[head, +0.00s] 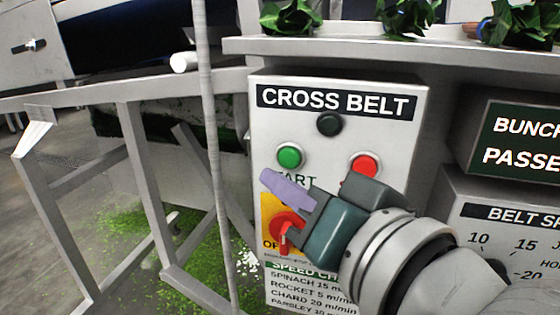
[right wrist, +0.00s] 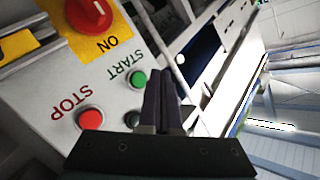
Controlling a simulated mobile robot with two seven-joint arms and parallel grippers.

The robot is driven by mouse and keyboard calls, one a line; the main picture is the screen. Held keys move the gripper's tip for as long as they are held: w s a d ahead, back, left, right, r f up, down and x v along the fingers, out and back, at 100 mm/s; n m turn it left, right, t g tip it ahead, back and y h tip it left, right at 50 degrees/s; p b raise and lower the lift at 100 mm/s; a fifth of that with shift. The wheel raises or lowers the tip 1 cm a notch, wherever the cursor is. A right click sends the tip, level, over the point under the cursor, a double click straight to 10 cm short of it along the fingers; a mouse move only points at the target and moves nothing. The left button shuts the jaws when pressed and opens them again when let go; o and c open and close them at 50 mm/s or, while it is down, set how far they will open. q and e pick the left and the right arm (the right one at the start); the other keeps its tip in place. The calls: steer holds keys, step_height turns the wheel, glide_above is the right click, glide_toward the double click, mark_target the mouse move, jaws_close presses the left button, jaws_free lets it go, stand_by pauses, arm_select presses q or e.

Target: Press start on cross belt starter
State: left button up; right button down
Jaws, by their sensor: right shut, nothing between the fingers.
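The cross belt starter (head: 340,132) is a light grey box labelled CROSS BELT. It has a dark lamp or button (head: 329,124) at the top, a green start button (head: 290,156), a red stop button (head: 365,165) and a red rotary switch (head: 286,228) on a yellow plate. My right gripper (head: 278,190) is shut and empty in front of the box, below the green button in the head view. In the right wrist view the green button (right wrist: 136,78) is just left of the shut fingers (right wrist: 161,85); contact cannot be told. My left gripper is not in view.
A belt speed box (head: 505,215) and a dark sign (head: 515,140) stand to the right. A ledge with leafy bunches (head: 400,15) runs above. A grey upright post (head: 215,150) and frame legs (head: 145,185) stand to the left, with green scraps on the floor.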

mark_target(289, 158)
steer(key=shift+w+d, duration=0.2)
steer(key=shift+w, duration=0.4)
steer(key=shift+w+d, duration=0.2)
steer(key=shift+w, duration=0.35)
stand_by(1.1)
steer(key=shift+w, duration=0.15)
steer(key=shift+w, duration=0.15)
steer(key=shift+w+d, duration=0.15)
